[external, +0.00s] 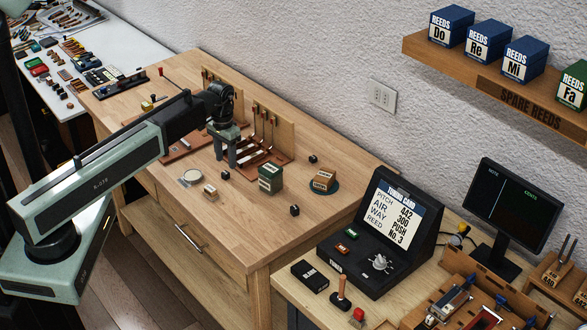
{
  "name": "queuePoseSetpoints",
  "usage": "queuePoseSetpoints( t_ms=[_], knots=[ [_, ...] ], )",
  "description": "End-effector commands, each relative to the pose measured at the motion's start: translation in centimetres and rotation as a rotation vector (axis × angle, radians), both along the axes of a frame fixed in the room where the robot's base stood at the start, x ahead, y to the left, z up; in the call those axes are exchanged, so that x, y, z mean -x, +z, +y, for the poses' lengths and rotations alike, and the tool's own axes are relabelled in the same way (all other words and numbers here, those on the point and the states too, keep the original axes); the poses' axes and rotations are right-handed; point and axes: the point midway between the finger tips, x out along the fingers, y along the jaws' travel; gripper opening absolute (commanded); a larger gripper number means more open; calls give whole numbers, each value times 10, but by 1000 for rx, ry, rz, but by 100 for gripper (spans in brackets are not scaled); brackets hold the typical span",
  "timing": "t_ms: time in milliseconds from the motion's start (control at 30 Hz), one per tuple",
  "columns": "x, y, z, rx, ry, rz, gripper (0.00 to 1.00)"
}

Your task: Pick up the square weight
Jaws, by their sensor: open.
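Small dark square blocks stand on the wooden bench: one (312,158) right of the reed stand, one (294,210) nearer the front edge, and one (225,174) just below my gripper. Which of them is the square weight I cannot tell for sure. My gripper (225,161) points down over the bench, left of the green box, with its two grey fingers apart. Nothing shows between the fingers. The block below it appears close to the fingertips; the exact gap is unclear.
A green box (270,179) and a small box on a round blue pad (332,191) stand to the right. A pale round disc (191,178) and a small wooden block (210,192) lie in front. A reed stand (273,129) rises behind my gripper. The front right bench top is clear.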

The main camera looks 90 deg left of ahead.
Motion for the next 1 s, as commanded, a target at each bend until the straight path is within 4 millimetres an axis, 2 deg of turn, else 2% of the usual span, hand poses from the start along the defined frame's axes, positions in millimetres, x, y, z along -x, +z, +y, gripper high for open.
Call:
queuePoseSetpoints(
  t_ms=[333, 600, 767, 1000],
  knots=[
    [6, -52, 0, 0, 0, 0, 45],
    [6, -50, 0, 0, 0, 0, 45],
    [6, -50, 0, 0, 0, 0, 1],
    [6, -50, 0, 0, -1, 0, 0]
  ],
)
